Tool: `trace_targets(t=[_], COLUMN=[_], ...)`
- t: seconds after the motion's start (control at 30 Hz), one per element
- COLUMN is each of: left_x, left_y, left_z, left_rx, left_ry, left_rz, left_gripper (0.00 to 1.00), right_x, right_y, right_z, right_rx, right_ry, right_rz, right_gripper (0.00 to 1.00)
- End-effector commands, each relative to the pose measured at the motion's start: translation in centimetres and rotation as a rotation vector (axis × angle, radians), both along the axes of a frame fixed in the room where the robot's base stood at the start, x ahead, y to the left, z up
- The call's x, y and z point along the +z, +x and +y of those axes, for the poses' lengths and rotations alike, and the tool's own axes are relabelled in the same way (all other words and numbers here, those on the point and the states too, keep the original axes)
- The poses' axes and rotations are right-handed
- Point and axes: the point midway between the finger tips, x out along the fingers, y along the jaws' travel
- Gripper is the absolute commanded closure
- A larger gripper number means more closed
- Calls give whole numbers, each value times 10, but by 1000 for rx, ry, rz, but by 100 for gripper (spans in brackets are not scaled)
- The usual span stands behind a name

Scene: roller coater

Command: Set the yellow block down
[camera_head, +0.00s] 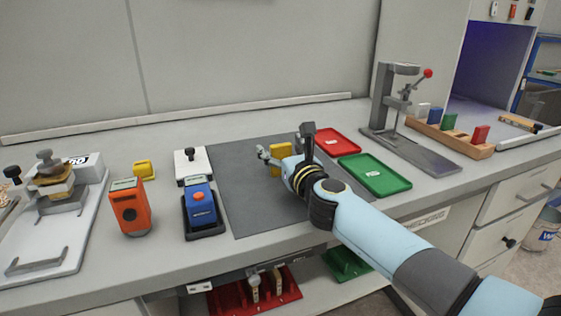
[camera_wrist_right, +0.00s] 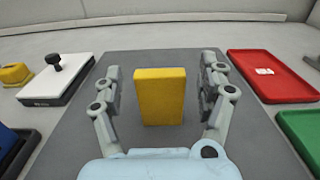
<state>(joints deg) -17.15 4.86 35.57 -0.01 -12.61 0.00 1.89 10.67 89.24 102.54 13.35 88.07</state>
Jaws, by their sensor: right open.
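The yellow block (camera_wrist_right: 160,97) stands upright on the dark grey mat (camera_wrist_right: 155,60) in the right wrist view. It is between the two fingers of my right gripper (camera_wrist_right: 160,90), with a visible gap on each side. In the head view the yellow block (camera_head: 281,158) shows partly behind my right gripper (camera_head: 284,147), on the grey mat (camera_head: 250,205). My right gripper is open around the block and does not appear to touch it. My left gripper is not in view.
A red tray (camera_head: 338,142) and a green tray (camera_head: 374,174) lie right of the block. A press stand (camera_head: 395,110) with a red knob is behind them. An orange device (camera_head: 129,208) and a blue device (camera_head: 200,205) stand at left. The mat's front is clear.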

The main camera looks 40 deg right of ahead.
Motion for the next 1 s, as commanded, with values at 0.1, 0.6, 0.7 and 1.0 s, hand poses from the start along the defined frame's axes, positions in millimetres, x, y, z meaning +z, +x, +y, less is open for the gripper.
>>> trace_targets(t=[0.1, 0.6, 0.7, 1.0], left_x=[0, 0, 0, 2], left_y=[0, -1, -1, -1], left_z=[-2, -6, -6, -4], left_rx=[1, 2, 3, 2], left_ry=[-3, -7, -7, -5], left_rz=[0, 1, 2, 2], left_gripper=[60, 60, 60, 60], right_x=[0, 0, 0, 3], right_y=[3, 3, 3, 3], right_z=[-1, -1, -1, 0], right_rx=[0, 0, 1, 1], right_ry=[0, 0, 0, 0], right_rz=[1, 1, 1, 0], right_gripper=[25, 71, 84, 89])
